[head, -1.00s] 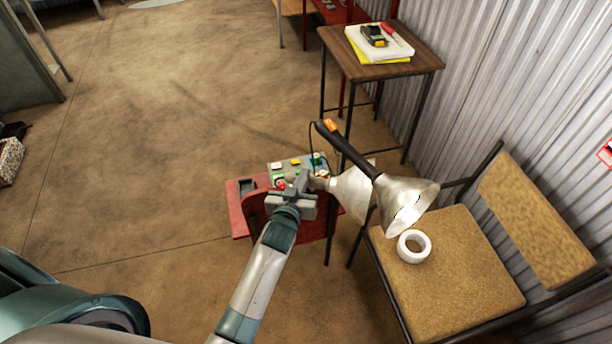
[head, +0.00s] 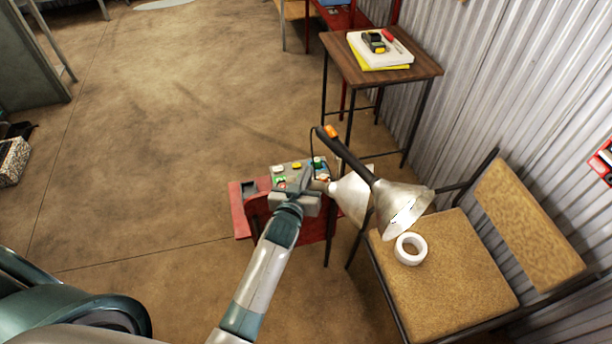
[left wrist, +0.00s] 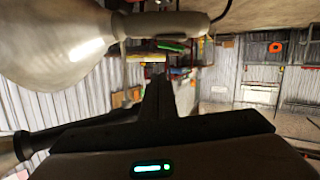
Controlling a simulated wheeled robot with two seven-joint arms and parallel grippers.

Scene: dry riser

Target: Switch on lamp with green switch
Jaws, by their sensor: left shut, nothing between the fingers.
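A grey control box (head: 285,179) with several coloured buttons and switches sits on a red stand (head: 240,213). Green parts show on it, one at the far right corner (head: 317,162) and one at the left (head: 281,181). A work lamp with a black handle, an orange switch and a silver cone shade (head: 403,209) is to its right; a second, whitish shade (head: 351,196) is beside it. My left gripper (head: 305,176) is shut and empty at the box's right part, partly hiding it; contact cannot be told. In the left wrist view a lamp shade (left wrist: 50,50) fills the upper left. My right gripper is not in view.
A chair (head: 450,270) with a white tape roll (head: 411,249) stands to the right. A small wooden table (head: 385,68) with papers and tools is behind, near the corrugated wall (head: 500,90). Open floor (head: 150,130) lies to the left.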

